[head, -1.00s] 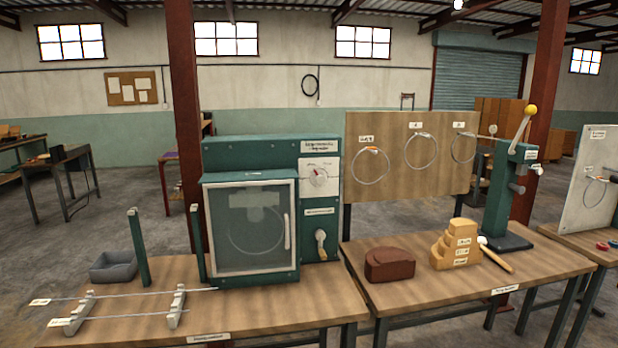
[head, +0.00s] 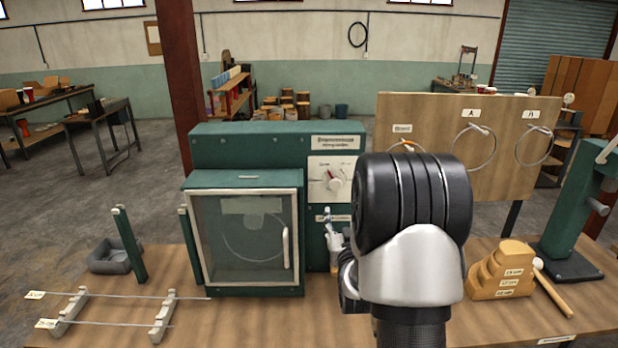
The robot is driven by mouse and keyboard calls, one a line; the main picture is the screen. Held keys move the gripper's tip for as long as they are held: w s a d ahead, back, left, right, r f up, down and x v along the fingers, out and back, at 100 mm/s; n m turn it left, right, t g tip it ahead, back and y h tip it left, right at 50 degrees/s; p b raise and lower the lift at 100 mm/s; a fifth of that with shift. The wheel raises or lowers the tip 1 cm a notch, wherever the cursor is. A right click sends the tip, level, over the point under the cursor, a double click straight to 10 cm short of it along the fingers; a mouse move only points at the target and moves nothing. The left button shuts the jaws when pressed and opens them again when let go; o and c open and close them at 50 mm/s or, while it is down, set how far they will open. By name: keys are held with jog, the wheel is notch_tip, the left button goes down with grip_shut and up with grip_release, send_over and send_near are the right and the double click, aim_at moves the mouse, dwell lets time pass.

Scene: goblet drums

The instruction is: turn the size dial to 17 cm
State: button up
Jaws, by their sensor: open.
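The size dial (head: 335,184) is a small round knob with a red mark on a white plate, on the right upper front of the green machine (head: 250,150). Its red mark seems to point up and left; the scale figures are too small to read. My gripper (head: 329,222) shows in part just below the dial plate, in front of the machine's lower label. It is open and looks empty, apart from the dial. My black and grey wrist hides much of it and the space to the right of the dial.
A glass-fronted door (head: 245,235) with a handle fills the machine's left front. A wooden board (head: 505,175) with hoops stands right. A stepped wooden block (head: 502,270) and a mallet (head: 555,290) lie on the right bench. A rod rack (head: 160,315) stands front left.

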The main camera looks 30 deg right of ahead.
aim_at(335, 186)
jog(key=x, duration=1.7)
jog(key=shift+r+b, duration=0.25)
jog(key=shift+b, duration=0.1)
jog(key=c, duration=1.1)
jog(key=shift+o, duration=0.2)
